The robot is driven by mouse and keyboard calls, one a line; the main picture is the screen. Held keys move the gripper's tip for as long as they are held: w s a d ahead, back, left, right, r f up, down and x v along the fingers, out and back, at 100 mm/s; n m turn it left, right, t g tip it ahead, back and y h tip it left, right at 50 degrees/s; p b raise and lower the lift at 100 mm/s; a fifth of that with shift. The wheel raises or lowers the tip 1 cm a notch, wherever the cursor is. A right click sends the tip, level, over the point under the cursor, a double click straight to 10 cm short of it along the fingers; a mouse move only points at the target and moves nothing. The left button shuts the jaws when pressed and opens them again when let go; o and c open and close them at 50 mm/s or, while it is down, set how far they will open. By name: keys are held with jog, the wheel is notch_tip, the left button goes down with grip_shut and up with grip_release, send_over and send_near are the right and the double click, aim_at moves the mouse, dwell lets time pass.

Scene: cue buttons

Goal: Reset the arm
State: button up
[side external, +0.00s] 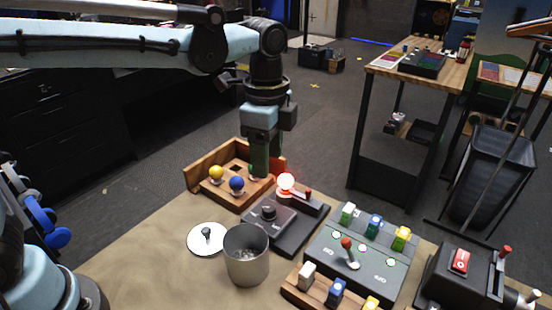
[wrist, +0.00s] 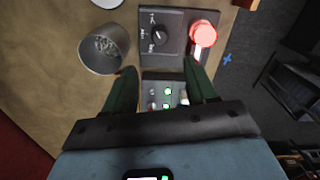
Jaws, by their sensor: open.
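My gripper (side external: 260,172) points down above the work table, near the wooden tray and the glowing red dome (side external: 286,182). In the wrist view my gripper (wrist: 162,76) has its two green fingers wide apart with nothing held between them. The red dome (wrist: 203,33) sits beside a dark box with a knob (wrist: 160,36), beyond the fingertips. The knob box (side external: 270,212) also shows in the side view. Part of a button panel (wrist: 165,92) with green lights shows between the fingers. The exact height of the fingertips above the tray is hard to tell.
The wooden tray (side external: 192,179) holds yellow and blue balls. A metal cup (side external: 246,262) and white lid (side external: 205,241) stand in front. The joystick panel (side external: 375,281), a wooden block rack (side external: 318,297) and a red-switch box (side external: 440,281) lie right. Free table is at left front.

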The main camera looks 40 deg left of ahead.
jog(key=s+a+f+n+t, duration=0.2)
jog(key=s+a+n+t, duration=0.5)
jog(key=s+a+n, duration=0.3)
jog(key=a+n, duration=0.4)
jog(key=n, duration=0.1)
jog(key=shift+f, duration=0.35)
dwell(1.6)
